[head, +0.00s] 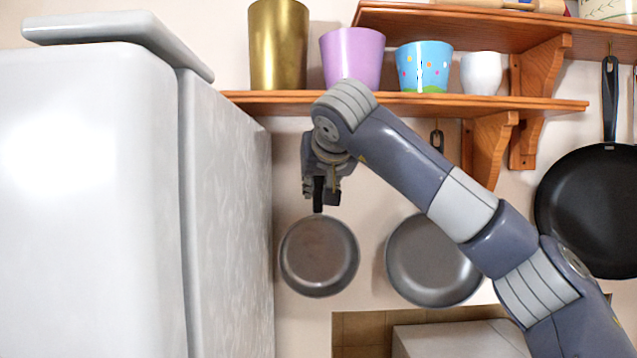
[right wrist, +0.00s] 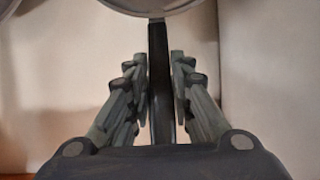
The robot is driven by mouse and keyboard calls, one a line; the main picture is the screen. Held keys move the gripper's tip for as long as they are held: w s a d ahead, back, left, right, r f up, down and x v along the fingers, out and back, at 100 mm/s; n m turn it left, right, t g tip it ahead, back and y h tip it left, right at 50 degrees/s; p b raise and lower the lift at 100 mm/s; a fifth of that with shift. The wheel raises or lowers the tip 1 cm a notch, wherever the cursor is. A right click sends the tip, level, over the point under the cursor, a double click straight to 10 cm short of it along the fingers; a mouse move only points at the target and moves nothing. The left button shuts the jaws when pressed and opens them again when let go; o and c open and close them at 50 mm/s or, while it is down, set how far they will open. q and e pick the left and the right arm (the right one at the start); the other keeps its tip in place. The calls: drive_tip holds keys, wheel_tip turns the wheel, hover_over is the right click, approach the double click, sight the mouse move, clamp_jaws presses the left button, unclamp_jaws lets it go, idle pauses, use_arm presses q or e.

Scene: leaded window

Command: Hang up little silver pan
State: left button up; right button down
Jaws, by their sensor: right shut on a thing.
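The little silver pan (head: 319,256) hangs face-out below my right gripper (head: 322,192) in the head view, handle up, bowl down. My right gripper is shut on its dark handle, just under the lower shelf (head: 408,103). The right wrist view shows the handle (right wrist: 159,75) running between the fingers, with the pan's rim (right wrist: 158,6) at the top edge. The handle's upper end and any hook above it are hidden behind my gripper in the head view. I cannot tell whether the handle touches a hook. My left gripper is not in view.
A larger grey pan (head: 432,262) hangs close on the right, and a big black pan (head: 590,210) hangs farther right. The white fridge (head: 95,200) stands close on the left. Several cups, such as a gold one (head: 278,45), stand on the shelf above.

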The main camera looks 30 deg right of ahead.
drive_tip(key=c, duration=1.3)
unclamp_jaws()
drive_tip(key=shift+c, duration=0.2)
drive_tip(key=o, duration=1.1)
drive_tip(key=shift+o, duration=0.2)
drive_tip(key=v, duration=1)
